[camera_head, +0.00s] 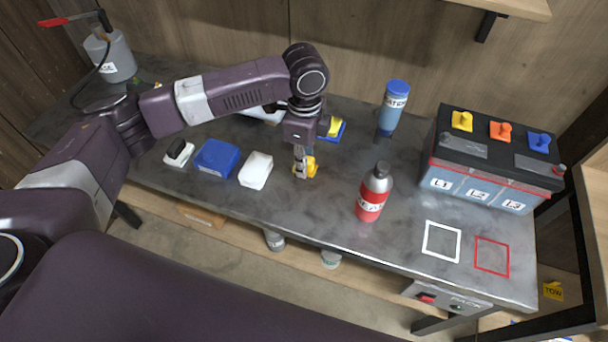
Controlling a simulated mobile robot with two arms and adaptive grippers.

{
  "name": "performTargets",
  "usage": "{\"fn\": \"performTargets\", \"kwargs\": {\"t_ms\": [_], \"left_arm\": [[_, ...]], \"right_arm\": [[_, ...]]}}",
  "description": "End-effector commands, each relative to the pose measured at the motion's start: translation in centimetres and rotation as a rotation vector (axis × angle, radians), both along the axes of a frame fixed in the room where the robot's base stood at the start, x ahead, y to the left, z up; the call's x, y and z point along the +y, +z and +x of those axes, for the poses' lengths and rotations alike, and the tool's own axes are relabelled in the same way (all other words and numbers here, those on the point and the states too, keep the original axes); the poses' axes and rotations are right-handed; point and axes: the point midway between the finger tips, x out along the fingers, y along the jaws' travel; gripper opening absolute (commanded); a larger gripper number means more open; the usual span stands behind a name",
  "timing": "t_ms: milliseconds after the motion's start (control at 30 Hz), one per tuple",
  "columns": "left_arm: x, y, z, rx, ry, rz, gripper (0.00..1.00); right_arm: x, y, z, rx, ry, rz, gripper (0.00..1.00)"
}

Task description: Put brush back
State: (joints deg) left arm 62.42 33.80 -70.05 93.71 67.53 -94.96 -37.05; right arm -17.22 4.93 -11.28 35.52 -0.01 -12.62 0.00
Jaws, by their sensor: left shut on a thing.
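My left arm reaches in over the bench, and its gripper (301,168) points down near the middle of the bench top. It is shut on a small yellow thing (312,170), which sits low, close to the bench surface. The gripper hides part of it, so I cannot tell for sure whether it is the brush or whether it touches the bench. A small white block with a black top (178,150) lies left of the gripper. Behind the gripper is a blue piece with a yellow top (335,127), partly covered by my arm. My right gripper is not in view.
A blue block (217,158) and a white block (256,170) lie left of the gripper. A red-and-grey bottle (374,193), a blue-capped bottle (393,105) and a large battery (490,160) stand to the right. White (427,241) and red (475,255) outlined squares mark the front right.

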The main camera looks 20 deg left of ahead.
Motion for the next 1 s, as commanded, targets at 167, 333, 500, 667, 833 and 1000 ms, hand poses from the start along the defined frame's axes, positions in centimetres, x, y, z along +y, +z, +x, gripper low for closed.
{"fn": "performTargets", "kwargs": {"t_ms": [167, 333, 500, 667, 833, 1000], "left_arm": [[0.0, -1.4, 0.0, 0.000, -0.001, 0.001, 0.00], [0.0, -4.4, -0.1, 0.001, -0.001, 0.001, 0.00], [0.0, -6.3, 0.0, -0.001, 0.000, 0.001, 0.00], [0.0, -6.4, 0.0, -0.003, -0.001, 0.000, 0.00], [0.0, -6.5, 0.0, -0.002, -0.001, 0.000, 0.00], [0.0, -6.7, 0.0, -0.002, -0.001, 0.000, 0.31]], "right_arm": [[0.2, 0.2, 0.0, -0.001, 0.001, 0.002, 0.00], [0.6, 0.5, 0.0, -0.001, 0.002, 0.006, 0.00], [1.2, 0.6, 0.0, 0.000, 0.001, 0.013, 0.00], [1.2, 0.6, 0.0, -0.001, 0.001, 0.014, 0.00], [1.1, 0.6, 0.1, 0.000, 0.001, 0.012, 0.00], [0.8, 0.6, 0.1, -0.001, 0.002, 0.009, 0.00]]}}
